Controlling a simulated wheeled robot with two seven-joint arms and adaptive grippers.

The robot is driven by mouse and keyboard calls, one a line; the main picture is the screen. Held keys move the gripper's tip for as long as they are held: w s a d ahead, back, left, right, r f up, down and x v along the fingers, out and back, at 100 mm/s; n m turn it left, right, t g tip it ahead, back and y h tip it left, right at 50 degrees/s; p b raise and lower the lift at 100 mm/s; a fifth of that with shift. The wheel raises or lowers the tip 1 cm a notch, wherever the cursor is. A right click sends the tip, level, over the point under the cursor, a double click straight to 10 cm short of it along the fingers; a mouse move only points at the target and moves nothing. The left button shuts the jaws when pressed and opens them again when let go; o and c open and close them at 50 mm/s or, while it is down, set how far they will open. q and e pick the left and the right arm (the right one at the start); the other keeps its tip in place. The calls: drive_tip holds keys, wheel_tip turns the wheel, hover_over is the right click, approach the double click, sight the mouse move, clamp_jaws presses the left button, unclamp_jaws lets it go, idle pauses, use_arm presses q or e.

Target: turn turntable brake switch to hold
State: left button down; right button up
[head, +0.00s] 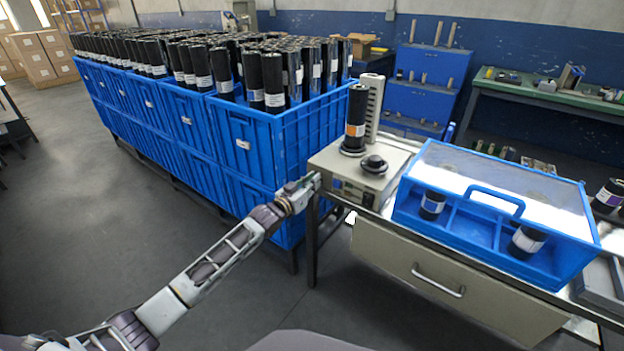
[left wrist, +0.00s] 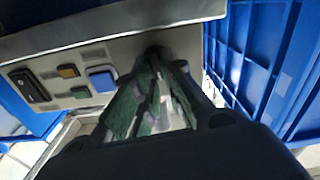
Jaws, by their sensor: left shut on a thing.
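The turntable unit (head: 328,158) is a beige box on the steel bench, with a black roll (head: 355,122) standing on it. My left gripper (head: 314,182) is at the left end of its front panel. In the left wrist view, the fingers (left wrist: 160,62) are shut at the panel, on what looks like the turntable brake switch. The fingertips mostly hide it, and its setting cannot be read. Beside them the panel shows a black rocker switch (left wrist: 30,87), a yellow button (left wrist: 69,71) and a blue button (left wrist: 101,79). My right gripper is not in view.
Large blue crates (head: 255,150) full of black rolls stand close behind and left of my left gripper. A blue case with a clear lid (head: 480,226) sits right of the unit. A drawer (head: 450,285) is below. The floor at left is clear.

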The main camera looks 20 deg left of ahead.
use_arm(q)
drive_tip(key=shift+s+d+f+m+p, duration=0.1)
drive_tip(key=shift+d+m+p, duration=0.1)
drive_tip(key=shift+m+p, duration=1.4)
drive_tip(key=shift+s+d+f+m+p, duration=0.15)
drive_tip(key=shift+m+p, duration=0.75)
drive_tip(key=shift+m, duration=1.3)
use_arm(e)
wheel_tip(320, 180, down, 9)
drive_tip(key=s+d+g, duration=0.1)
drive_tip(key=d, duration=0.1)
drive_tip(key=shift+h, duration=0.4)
use_arm(q)
drive_tip(key=shift+w+r, duration=0.1)
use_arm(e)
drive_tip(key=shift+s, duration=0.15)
use_arm(q)
drive_tip(key=c, duration=1.5)
unclamp_jaws()
drive_tip(key=shift+s, duration=0.2)
drive_tip(key=v, duration=1.1)
drive_tip(key=shift+s, duration=0.25)
